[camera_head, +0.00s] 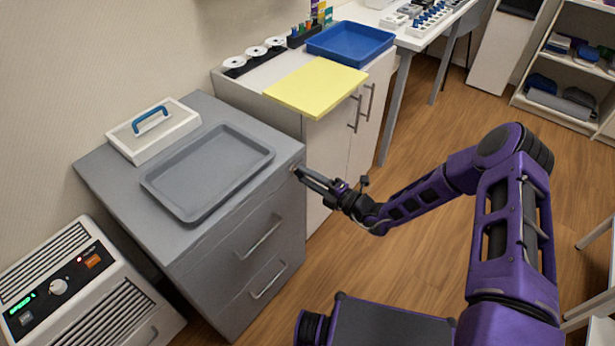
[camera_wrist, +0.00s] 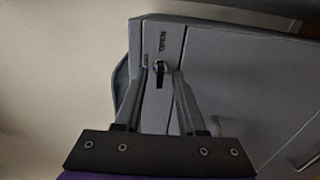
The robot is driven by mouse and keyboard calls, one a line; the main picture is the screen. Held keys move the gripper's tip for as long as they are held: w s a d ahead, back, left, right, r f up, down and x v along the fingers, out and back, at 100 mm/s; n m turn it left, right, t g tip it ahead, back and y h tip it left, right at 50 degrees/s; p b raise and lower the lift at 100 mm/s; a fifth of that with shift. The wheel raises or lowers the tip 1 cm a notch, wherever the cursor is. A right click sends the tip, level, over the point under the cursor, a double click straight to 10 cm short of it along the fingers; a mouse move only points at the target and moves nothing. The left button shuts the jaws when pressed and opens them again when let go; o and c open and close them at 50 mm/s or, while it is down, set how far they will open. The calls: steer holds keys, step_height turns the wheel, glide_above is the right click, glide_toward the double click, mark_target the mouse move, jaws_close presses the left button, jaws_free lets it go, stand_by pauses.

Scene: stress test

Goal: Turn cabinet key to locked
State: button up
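The grey cabinet (camera_head: 235,215) stands at the left, with its front facing my arm. In the wrist view the cabinet front (camera_wrist: 228,70) appears turned sideways, with a small key (camera_wrist: 159,67) in a lock near its corner. Small dark lettering stands beside the lock, too blurred to read surely. My gripper (camera_wrist: 163,72) has its fingertips on either side of the key, with a gap visible between them; it looks open. In the head view my gripper (camera_head: 298,174) is at the cabinet's upper right front corner, hiding the key.
A grey tray (camera_head: 185,212) and a white case with a blue handle (camera_head: 150,146) lie on the cabinet top. A white cupboard (camera_head: 345,140) with a yellow board (camera_head: 316,88) stands close behind. Two drawer handles stick out below. Floor before the cabinet is clear.

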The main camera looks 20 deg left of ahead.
jaws_close()
steer(key=shift+n, duration=0.4)
steer(key=shift+n+p, duration=1.55)
steer(key=shift+n, duration=7.15)
steer(key=shift+o, duration=0.4)
jaws_free()
